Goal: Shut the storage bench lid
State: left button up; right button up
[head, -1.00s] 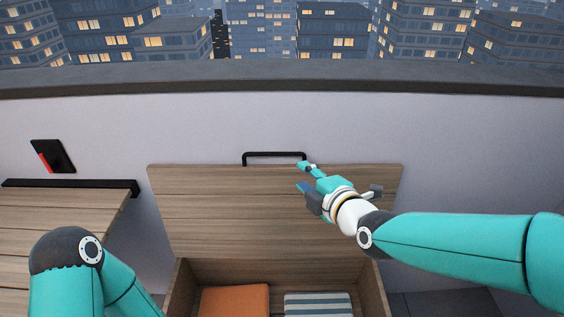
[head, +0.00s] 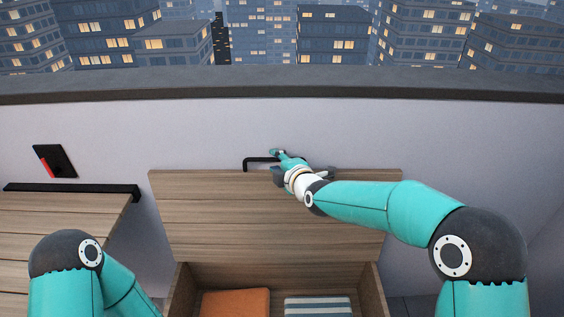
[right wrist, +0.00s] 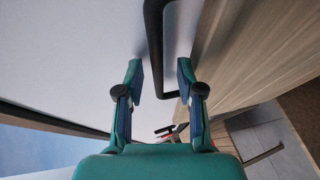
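The storage bench lid (head: 270,215) stands open, raised against the pale wall behind the bench (head: 372,287). A black bar handle (head: 247,162) sits on the lid's top edge. My right gripper (head: 277,153) is at the right part of the handle and hides that part in the head view. In the right wrist view the right gripper (right wrist: 160,75) is open, with the black handle (right wrist: 156,40) running between and just ahead of its fingertips. I cannot tell if they touch. My left gripper is out of view; only my left arm shows at the lower left.
An orange cushion (head: 236,302) and a striped cushion (head: 318,305) lie inside the bench. A wooden slatted table (head: 60,225) stands at left. A black switch plate with a red lever (head: 55,161) is on the wall. A dark ledge tops the wall.

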grip_shut()
dwell(0.3)
